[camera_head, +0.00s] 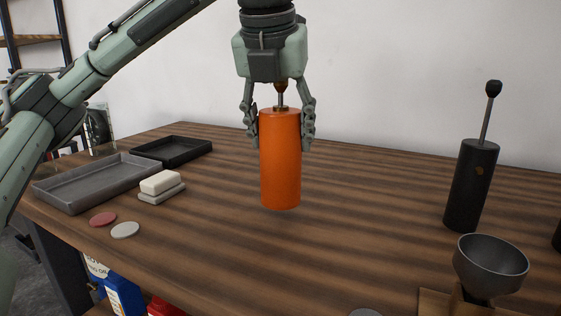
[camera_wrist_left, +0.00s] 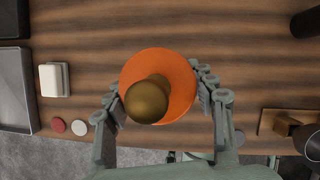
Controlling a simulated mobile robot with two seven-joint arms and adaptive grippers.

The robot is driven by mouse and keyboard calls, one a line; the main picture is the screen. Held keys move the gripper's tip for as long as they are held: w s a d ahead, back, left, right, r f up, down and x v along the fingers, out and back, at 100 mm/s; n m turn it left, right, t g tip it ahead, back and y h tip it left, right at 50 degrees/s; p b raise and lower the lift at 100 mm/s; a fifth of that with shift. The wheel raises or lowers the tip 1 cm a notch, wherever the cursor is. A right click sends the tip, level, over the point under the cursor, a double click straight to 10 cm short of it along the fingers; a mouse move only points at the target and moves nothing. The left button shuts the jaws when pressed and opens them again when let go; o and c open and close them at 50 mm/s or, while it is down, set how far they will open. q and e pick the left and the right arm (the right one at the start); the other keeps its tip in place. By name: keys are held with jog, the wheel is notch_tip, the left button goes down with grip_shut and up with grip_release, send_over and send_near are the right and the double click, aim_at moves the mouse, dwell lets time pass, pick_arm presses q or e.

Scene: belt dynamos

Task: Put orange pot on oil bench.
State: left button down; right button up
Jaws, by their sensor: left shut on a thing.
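The orange pot (camera_head: 280,165) is a tall orange cylinder with a thin stem and a knob on top. It is upright in the middle of the wooden bench (camera_head: 370,215). My left gripper (camera_head: 280,125) comes down from above and is shut on the upper sides of the pot. In the left wrist view the orange pot (camera_wrist_left: 178,72) lies between the fingers of my left gripper (camera_wrist_left: 165,100), with its brassy knob towards the camera. I cannot tell whether the pot's base touches the bench. My right gripper is not in view.
A grey tray (camera_head: 100,188) and a black tray (camera_head: 172,148) lie at the left, near a pale block (camera_head: 160,182) and red (camera_head: 103,219) and white (camera_head: 125,230) discs. A black cylinder (camera_head: 470,190) and a grey bowl (camera_head: 490,262) stand at the right. Bench around the pot is clear.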

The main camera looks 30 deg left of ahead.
aim_at(276, 116)
pick_arm(q)
notch_tip(276, 116, down, 4)
jog(key=shift+r+b, duration=0.15)
jog(key=shift+b, duration=0.2)
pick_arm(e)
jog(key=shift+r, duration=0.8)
pick_arm(q)
jog(key=c, duration=1)
grip_release()
jog(key=shift+f, duration=0.25)
jog(key=o, duration=0.4)
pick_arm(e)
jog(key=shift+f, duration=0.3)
pick_arm(q)
jog(key=shift+o, duration=0.2)
jog(key=shift+r, duration=0.1)
